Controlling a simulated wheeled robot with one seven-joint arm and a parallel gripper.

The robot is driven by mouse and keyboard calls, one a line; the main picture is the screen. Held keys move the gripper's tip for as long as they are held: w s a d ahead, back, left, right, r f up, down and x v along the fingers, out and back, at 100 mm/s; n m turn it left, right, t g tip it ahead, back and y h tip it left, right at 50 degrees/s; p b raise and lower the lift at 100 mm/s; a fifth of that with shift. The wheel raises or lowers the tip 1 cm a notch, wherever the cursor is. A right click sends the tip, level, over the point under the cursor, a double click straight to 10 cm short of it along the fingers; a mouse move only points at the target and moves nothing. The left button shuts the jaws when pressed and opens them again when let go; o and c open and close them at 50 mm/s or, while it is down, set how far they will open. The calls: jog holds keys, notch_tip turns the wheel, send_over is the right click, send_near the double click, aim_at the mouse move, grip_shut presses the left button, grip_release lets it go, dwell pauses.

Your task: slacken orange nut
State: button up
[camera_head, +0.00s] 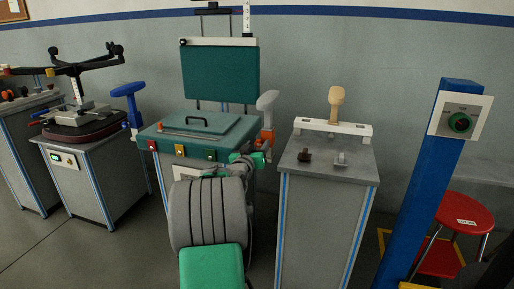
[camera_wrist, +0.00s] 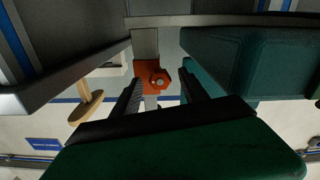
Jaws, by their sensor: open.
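The orange nut (camera_wrist: 159,79) is a hexagonal piece with a pale centre, set on an orange block (camera_wrist: 146,70) in the wrist view. In the head view only the orange bracket (camera_head: 267,135) under the light grey armrest (camera_head: 267,103) shows; the nut cannot be made out there. My gripper (camera_wrist: 160,77) is open, with one dark ribbed finger on each side of the nut in the wrist view. I cannot tell whether the fingertips reach the nut's depth. In the head view my gripper (camera_head: 258,161) is just below the orange bracket, partly hidden by my arm.
A teal chair seat (camera_head: 196,124) and backrest (camera_head: 220,72) stand behind my arm. A blue armrest (camera_head: 127,90) is at their left. A grey cabinet (camera_head: 322,220) with a beige-handled fixture (camera_head: 336,104) stands close at right. Beyond are a blue post (camera_head: 427,185) and a red stool (camera_head: 466,212).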

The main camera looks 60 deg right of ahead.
grip_shut()
dwell(0.3)
